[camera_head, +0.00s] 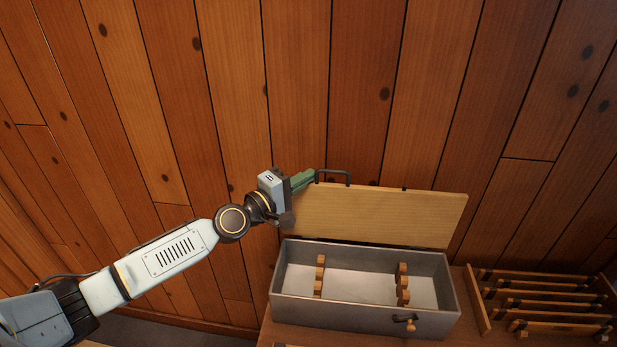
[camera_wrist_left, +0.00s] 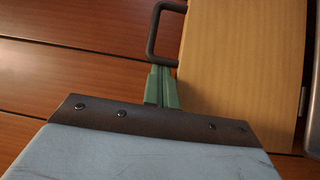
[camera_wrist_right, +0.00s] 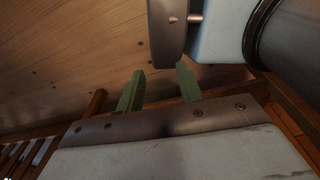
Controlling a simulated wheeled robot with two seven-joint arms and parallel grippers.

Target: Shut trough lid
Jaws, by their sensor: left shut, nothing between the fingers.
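The grey trough (camera_head: 363,312) stands on a wooden bench, open at the top. Its pale wooden lid (camera_head: 385,215) is raised steeply along the back of the trough. A dark bracket handle (camera_head: 349,178) sits at the lid's upper edge, toward the left. My left gripper (camera_head: 314,175) is shut and empty at the lid's upper left, close to the handle. The left wrist view shows its green fingers (camera_wrist_left: 160,88) beside the lid (camera_wrist_left: 240,60), just below the handle (camera_wrist_left: 152,35); contact is unclear. My right gripper (camera_wrist_right: 160,85) has its fingers apart and empty; the head view does not show it.
Notched wooden supports (camera_head: 403,285) stand inside the trough. A latch with a wooden knob (camera_head: 411,325) is on its front. A slatted wooden rack (camera_head: 545,302) lies to the right on the bench. A plank wall (camera_head: 430,90) rises close behind the lid.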

